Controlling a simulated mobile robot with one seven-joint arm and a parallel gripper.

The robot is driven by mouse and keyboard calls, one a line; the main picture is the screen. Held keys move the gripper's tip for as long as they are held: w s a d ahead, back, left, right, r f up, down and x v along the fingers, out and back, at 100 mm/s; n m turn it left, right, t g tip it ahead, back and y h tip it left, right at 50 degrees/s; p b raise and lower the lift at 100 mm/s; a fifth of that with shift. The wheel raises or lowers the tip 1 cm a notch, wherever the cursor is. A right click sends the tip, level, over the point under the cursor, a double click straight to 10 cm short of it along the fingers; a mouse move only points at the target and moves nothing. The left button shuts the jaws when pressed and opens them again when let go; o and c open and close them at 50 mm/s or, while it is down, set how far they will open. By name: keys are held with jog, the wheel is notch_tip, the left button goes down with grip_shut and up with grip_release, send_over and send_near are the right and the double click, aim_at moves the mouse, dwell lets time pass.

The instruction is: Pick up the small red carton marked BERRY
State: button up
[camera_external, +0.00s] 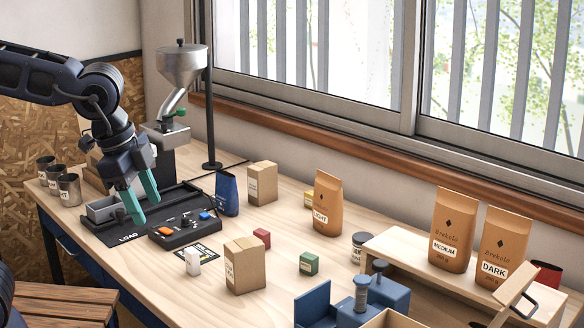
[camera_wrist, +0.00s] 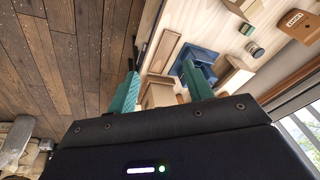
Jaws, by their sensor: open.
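The small red carton (camera_external: 262,239) stands on the wooden table in the external view, behind the larger tan box (camera_external: 245,266). Any marking on it is too small to read. My gripper (camera_external: 145,207) is open, with teal fingers pointing down above the black LOAD mat at the table's left. It is well to the left of the red carton and holds nothing. In the wrist view my gripper's two fingers (camera_wrist: 160,70) are spread apart with nothing held between them. I cannot make out the red carton in that view.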

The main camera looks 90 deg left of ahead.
jog(key=w+a+f+m+g, duration=0.1)
jog(key=w+a+f+m, duration=0.15)
jog(key=w+a, duration=0.9)
jog(key=m+t+h, duration=0.1)
jog(key=m+h, duration=0.3)
send_near(261, 231)
jog(key=shift+x, duration=5.7)
jog(key=shift+s, duration=0.1)
jog(key=c, duration=1.1)
jog(key=shift+o, duration=0.2)
jog(key=shift+r, duration=0.15)
